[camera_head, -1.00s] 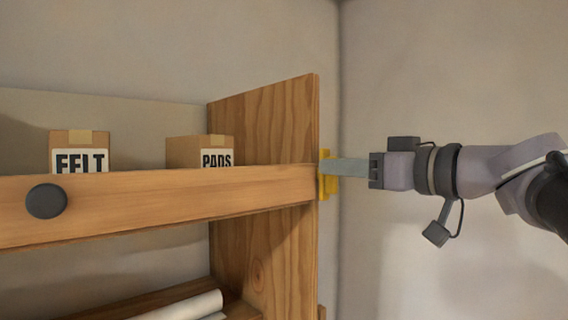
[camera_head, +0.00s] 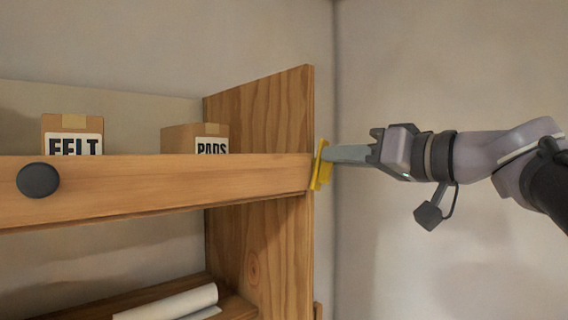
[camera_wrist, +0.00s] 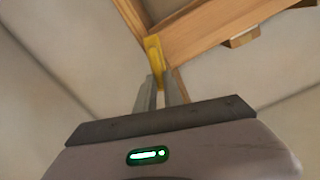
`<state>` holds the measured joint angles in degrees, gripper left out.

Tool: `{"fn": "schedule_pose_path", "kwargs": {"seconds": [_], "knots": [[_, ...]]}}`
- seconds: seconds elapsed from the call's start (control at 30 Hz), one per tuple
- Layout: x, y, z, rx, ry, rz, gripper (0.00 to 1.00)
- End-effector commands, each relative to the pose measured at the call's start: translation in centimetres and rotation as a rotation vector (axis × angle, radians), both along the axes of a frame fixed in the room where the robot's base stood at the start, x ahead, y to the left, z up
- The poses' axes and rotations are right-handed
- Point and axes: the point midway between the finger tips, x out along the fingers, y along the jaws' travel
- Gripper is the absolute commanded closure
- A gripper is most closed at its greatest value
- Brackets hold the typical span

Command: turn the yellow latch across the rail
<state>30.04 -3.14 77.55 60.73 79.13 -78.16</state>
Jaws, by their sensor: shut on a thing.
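The yellow latch (camera_head: 320,166) is at the right end of the wooden rail (camera_head: 160,188), beside the upright side panel. It stands close to upright, tilted slightly, its top leaning right in the head view. My gripper (camera_head: 332,154) reaches in from the right, its fingers shut on the latch. In the wrist view the latch (camera_wrist: 154,48) shows beyond the tips of my two fingers (camera_wrist: 160,84). The fingertips partly cover the latch, so the exact grip is hidden.
A box marked FELT (camera_head: 72,135) and a box marked PADS (camera_head: 194,138) stand behind the rail. A dark round knob (camera_head: 38,180) is on the rail's front. A white roll (camera_head: 175,303) lies on the lower shelf. Space right of the side panel (camera_head: 262,255) is open up to the wall.

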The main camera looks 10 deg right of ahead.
Motion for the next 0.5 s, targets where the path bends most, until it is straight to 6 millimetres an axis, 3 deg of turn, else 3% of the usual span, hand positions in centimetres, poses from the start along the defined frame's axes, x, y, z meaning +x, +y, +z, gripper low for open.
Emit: {"fn": "schedule_pose_path", "kwargs": {"seconds": [0.5], "knots": [[0.40, -0.56, -0.49, 0.394, 0.286, 0.000, 1.00]]}}
